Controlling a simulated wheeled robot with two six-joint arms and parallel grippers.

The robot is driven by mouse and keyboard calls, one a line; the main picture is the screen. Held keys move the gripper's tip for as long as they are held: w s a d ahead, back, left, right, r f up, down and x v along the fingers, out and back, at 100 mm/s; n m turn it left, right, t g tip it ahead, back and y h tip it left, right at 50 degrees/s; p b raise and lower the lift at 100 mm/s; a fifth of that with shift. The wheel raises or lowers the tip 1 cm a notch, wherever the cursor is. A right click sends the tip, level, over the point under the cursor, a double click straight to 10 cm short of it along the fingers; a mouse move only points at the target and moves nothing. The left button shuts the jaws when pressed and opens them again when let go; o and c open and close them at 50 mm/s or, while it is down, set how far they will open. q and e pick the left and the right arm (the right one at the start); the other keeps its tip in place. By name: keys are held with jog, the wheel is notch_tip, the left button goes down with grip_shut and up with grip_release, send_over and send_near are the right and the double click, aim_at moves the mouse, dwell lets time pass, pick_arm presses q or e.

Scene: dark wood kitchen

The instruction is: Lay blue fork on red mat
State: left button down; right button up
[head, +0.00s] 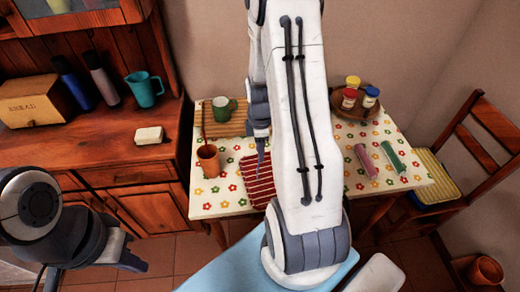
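The red mat (256,187), striped with white, lies on the table's front part; my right arm covers its right side. My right gripper (260,135) points down above the mat, partly hidden behind its own arm. A thin blue-grey tip shows below it over the mat; I cannot tell whether this is the blue fork or part of a finger. No blue fork is clearly visible elsewhere. My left gripper (132,262) is at the lower left, over the floor in front of the cabinet, away from the table. Its finger opening cannot be made out.
The flowered table (229,205) holds an orange cup (208,159) with a thin stick in it, a green mug (222,109), a round tray (343,112) with jars, and pink (366,161) and green (393,157) items. A chair (478,150) stands right.

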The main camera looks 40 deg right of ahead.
notch_tip(320, 180, up, 12)
jog(key=shift+r, duration=0.2)
dwell(0.5)
jog(key=s+a+r+m, duration=0.1)
jog(key=a+r, duration=0.1)
jog(key=a, duration=0.7)
jog(key=s+a+r+m, duration=0.1)
jog(key=s+a, duration=0.1)
jog(key=a, duration=0.8)
jog(key=s+a+r+m+y, duration=0.1)
jog(key=s+a+m, duration=0.1)
jog(key=s+a, duration=0.9)
jog(key=s, duration=0.2)
jog(key=shift+s+r, duration=0.15)
jog(key=shift+s, duration=0.15)
